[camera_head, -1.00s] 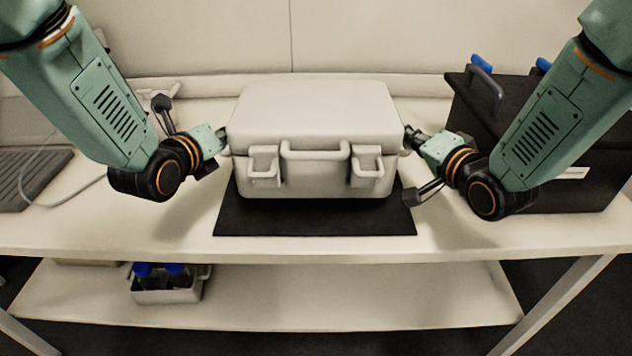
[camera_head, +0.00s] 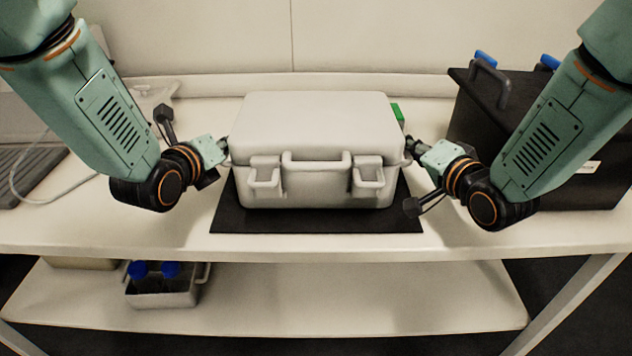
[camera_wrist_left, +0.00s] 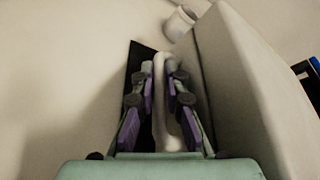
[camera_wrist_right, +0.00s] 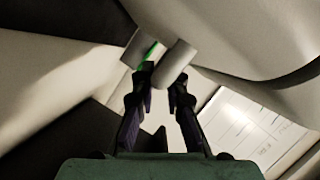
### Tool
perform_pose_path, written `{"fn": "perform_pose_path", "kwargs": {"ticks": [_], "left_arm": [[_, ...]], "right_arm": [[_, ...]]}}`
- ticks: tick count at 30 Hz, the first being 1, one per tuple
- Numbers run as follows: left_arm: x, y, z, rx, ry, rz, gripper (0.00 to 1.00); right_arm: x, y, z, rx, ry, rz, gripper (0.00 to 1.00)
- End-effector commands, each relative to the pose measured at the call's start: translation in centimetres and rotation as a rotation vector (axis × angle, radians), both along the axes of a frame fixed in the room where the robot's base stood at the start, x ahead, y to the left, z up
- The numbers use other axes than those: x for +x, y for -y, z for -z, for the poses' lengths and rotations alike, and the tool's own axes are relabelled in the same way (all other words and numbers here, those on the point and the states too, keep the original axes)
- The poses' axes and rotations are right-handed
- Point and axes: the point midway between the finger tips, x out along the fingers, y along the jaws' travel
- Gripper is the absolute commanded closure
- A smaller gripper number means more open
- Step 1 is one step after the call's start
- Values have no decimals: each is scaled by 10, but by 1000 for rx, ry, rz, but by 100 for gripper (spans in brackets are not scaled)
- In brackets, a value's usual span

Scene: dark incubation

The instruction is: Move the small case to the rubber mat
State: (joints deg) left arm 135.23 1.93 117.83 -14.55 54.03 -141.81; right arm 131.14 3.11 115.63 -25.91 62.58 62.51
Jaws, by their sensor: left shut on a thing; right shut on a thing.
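The small case (camera_head: 312,125) is pale grey, with a front handle and two latches. It is level over the black rubber mat (camera_head: 316,221), whose front strip and sides show. I cannot tell whether its underside touches the mat. My left gripper (camera_head: 225,145) is shut on the case's left side handle; the left wrist view shows the fingers (camera_wrist_left: 160,95) around a pale bar. My right gripper (camera_head: 410,145) is shut at the case's right side; in the right wrist view its fingertips (camera_wrist_right: 162,80) meet a grey handle (camera_wrist_right: 175,65).
A black box (camera_head: 480,125) with blue clips stands right, behind my right arm. A green item (camera_head: 397,112) peeks out behind the case. A grey device with a cable (camera_head: 30,175) lies left. A bin with blue-capped bottles (camera_head: 162,285) stands on the lower shelf.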

Motion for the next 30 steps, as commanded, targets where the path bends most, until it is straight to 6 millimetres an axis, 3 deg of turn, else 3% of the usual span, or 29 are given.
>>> {"fn": "perform_pose_path", "kwargs": {"ticks": [7,8,15,25,30], "left_arm": [[1,-1,9,-2,4,-3,100],[0,-1,10,-1,-1,-3,86],[0,0,8,-1,1,-1,66],[-2,0,8,0,0,0,65],[-17,-4,2,-1,0,-2,65]], "right_arm": [[1,1,9,2,5,3,100],[0,1,10,1,0,3,86],[0,0,8,1,0,1,66],[0,0,8,0,0,0,65],[0,0,8,0,0,0,65]]}}
